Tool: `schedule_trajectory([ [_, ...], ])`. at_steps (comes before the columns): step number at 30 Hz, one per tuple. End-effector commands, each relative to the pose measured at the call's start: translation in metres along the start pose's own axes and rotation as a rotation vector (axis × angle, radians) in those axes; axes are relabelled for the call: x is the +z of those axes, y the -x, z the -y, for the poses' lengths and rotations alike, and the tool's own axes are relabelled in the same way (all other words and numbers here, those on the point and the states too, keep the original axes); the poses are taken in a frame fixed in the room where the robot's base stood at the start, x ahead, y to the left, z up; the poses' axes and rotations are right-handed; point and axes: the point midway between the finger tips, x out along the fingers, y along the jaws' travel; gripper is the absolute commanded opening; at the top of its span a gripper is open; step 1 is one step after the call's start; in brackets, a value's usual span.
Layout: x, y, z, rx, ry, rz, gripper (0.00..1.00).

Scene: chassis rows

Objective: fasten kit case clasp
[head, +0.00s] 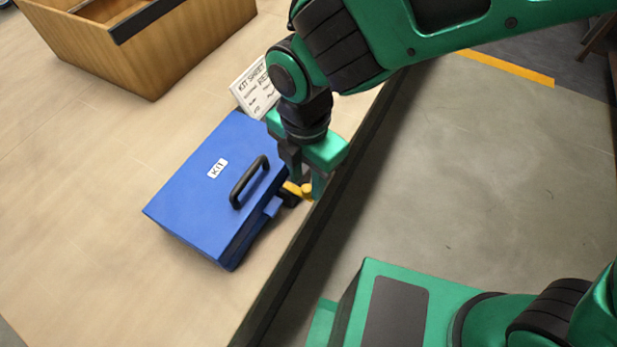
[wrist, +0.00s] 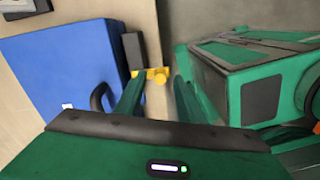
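The blue kit case (head: 205,185) lies on the bench with its lid down and a black handle (head: 249,182) on it. It also shows at the left of the wrist view (wrist: 62,75). A yellow clasp (head: 304,190) sticks out from the case's front side, by a small black block. The clasp also shows in the wrist view (wrist: 152,75). My gripper (head: 303,180) is at the clasp, pointing down.
A wooden box (head: 150,50) stands at the back left of the bench. A white kit sheet card (head: 254,88) stands behind the case. The bench's dark edge (head: 300,240) runs close to the clasp, with open floor beyond. The bench left of the case is clear.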

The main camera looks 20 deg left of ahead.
Motion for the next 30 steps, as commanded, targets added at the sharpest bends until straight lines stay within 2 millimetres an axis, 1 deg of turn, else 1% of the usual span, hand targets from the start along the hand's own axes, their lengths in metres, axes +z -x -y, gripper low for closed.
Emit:
schedule_trajectory([
  [1, 0.0, -0.006, 0.001, -0.003, 0.0, 0.0, 0.35],
  [6, 0.0, -0.016, 0.0, -0.001, 0.0, 0.0, 0.35],
  [15, 0.0, -0.018, 0.0, 0.0, -0.001, 0.001, 0.35],
  [16, 0.0, -0.018, 0.0, 0.0, -0.001, 0.0, 0.31],
  [17, 0.0, -0.018, 0.0, 0.0, -0.001, 0.0, 0.23],
  [18, 0.0, -0.018, 0.0, 0.0, -0.001, 0.0, 0.14],
  [20, 0.0, -0.018, 0.0, 0.0, -0.001, 0.0, 0.0],
  [30, -0.001, -0.018, 0.0, 0.001, -0.026, 0.0, 0.0],
])
